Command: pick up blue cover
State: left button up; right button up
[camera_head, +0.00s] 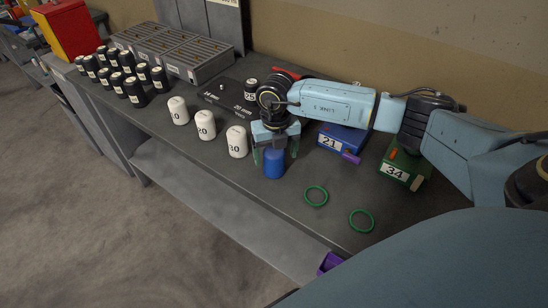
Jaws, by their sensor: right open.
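The blue cover (274,164) is a small blue cylinder standing upright on the dark workbench. My right gripper (275,150) is just above and behind it, pointing down, with its green-tipped fingers apart on either side of the cover's top. I cannot tell whether the fingers touch it. The right arm reaches in from the right. My left gripper is not in the picture.
White cylinders marked 0, 20 and 30 (237,142) stand left of the cover. Two green rings (316,195) lie to its right. A blue box marked 21 (343,138) and a green box marked 34 (405,168) stand further right. Several black cylinders (134,92) stand far left, by a grey slotted rack (175,50).

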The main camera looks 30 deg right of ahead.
jog(key=f, duration=0.2)
jog(key=shift+w+a+f, duration=0.1)
jog(key=shift+a+f, duration=0.15)
jog(key=shift+f, duration=0.65)
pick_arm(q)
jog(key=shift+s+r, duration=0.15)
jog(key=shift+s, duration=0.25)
pick_arm(e)
jog(key=c, duration=1.1)
